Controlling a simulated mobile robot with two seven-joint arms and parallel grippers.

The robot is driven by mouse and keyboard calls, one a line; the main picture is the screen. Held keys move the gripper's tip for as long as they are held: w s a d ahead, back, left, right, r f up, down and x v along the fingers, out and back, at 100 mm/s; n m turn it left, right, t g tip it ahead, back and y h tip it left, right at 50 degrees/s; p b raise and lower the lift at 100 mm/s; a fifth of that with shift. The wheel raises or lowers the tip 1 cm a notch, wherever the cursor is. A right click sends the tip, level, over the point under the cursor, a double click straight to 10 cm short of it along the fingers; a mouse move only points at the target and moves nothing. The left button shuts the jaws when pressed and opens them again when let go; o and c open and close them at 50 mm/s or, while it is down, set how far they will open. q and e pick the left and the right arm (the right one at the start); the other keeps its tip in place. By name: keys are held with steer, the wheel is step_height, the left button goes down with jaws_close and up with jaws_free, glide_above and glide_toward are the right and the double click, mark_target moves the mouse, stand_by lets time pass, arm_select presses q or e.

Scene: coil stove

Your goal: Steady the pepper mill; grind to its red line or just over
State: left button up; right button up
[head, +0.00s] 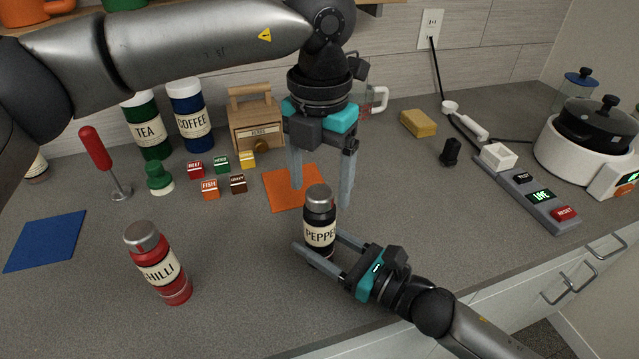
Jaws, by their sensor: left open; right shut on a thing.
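The pepper mill (319,217) is a black bottle with a grey cap and a cream label reading "PEPPE". It stands upright on the counter, in front of an orange mat. My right gripper (318,251) is shut on the mill's lower body, coming in from the lower right. My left gripper (321,195) points down from above, open, with its fingers behind and beside the mill's cap. The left gripper holds nothing. The mill's red line cannot be seen from here.
A red chilli mill (160,265) stands at the left front. The orange mat (285,188), small labelled blocks (210,189), tea and coffee canisters (190,115) and a wooden box (255,125) lie behind. A power strip (530,195) and white cooker (585,150) are right.

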mark_target(320, 192)
arm_select(q)
step_height(320, 192, up, 11)
stand_by(0.3)
stand_by(0.9)
arm_select(e)
steer(key=o, duration=1.5)
steer(key=shift+s+d, duration=0.1)
